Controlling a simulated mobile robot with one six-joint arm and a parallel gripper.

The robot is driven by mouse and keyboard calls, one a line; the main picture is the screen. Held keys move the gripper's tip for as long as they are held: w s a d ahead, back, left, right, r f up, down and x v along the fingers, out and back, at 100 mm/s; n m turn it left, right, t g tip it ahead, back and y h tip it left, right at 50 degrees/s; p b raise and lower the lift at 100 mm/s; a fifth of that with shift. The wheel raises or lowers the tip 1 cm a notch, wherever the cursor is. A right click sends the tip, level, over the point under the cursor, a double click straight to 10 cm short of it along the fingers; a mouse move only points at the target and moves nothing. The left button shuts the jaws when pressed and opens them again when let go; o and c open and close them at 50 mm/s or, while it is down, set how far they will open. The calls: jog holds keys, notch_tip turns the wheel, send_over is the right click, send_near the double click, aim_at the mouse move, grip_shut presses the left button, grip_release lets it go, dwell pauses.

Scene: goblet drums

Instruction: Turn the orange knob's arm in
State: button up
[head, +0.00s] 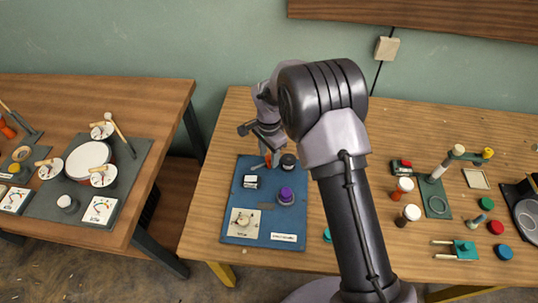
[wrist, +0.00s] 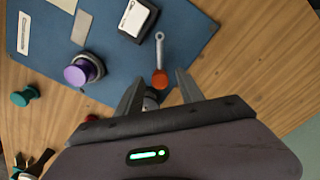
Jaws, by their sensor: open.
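The orange knob (wrist: 160,79) sits near the edge of the blue board (wrist: 190,25). Its grey arm (wrist: 159,48) ends in a small ring and points up, away from my gripper, in the wrist view. My gripper (wrist: 158,82) is open, with one finger on each side of the orange knob in that view; I cannot tell whether they touch it. In the head view the orange knob (head: 268,160) shows as a small bit below my gripper (head: 265,148), at the far edge of the blue board (head: 229,190).
Teal pieces (head: 464,249) and several jars stand to the right. A drum table (head: 130,93) is at the left.

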grip_shut()
jog(key=n+p, duration=0.1)
jog(key=n, duration=0.2)
jog(key=shift+r, duration=0.1)
jog(key=n+p, duration=0.1)
jog(key=n, duration=0.3)
jog(key=shift+n, duration=0.4)
jog(key=n+p, duration=0.1)
jog(key=n, duration=0.3)
jog(key=shift+n+p, duration=0.4)
jog(key=shift+n, duration=1.6)
